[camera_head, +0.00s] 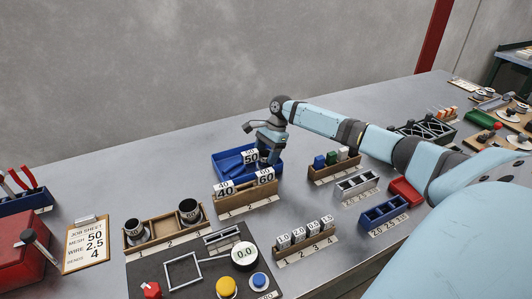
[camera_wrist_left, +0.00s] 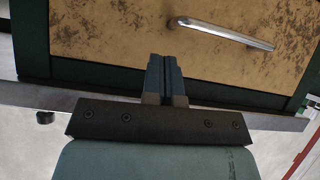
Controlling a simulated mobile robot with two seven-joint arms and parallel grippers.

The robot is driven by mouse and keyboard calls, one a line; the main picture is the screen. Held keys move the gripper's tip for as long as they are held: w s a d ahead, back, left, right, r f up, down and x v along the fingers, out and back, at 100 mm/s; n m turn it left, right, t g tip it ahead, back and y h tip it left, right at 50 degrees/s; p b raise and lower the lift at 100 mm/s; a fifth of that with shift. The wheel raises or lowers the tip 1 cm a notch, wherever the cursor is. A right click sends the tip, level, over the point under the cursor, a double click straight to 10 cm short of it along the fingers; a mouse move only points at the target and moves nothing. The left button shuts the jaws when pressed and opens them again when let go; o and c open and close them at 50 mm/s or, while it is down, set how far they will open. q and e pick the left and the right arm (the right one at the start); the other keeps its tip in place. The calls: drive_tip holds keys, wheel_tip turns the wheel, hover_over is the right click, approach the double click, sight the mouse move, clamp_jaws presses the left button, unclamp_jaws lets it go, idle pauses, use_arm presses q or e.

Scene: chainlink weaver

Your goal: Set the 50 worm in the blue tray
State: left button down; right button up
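The blue tray (camera_head: 221,159) lies on the bench behind the wooden rack. The worm tagged 50 (camera_head: 250,156) shows in or just over the tray's right part. My right gripper (camera_head: 262,155) reaches down into that part of the tray, right beside the 50 tag. Its fingertips are partly hidden, so I cannot tell whether it still grips the worm. My left gripper (camera_wrist_left: 166,75) has its fingers together with nothing between them, in front of a drawer front.
The wooden rack (camera_head: 247,200) with tags 40 and 60 stands just in front of the tray. A job sheet (camera_head: 87,243) reads mesh 50. A block rack (camera_head: 335,170) stands right of the tray, below my right arm.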

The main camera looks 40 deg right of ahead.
drive_tip(key=shift+r+b, duration=0.1)
drive_tip(key=shift+b, duration=0.2)
drive_tip(key=v, duration=1.2)
drive_tip(key=shift+p, duration=0.4)
drive_tip(key=shift+r, duration=0.1)
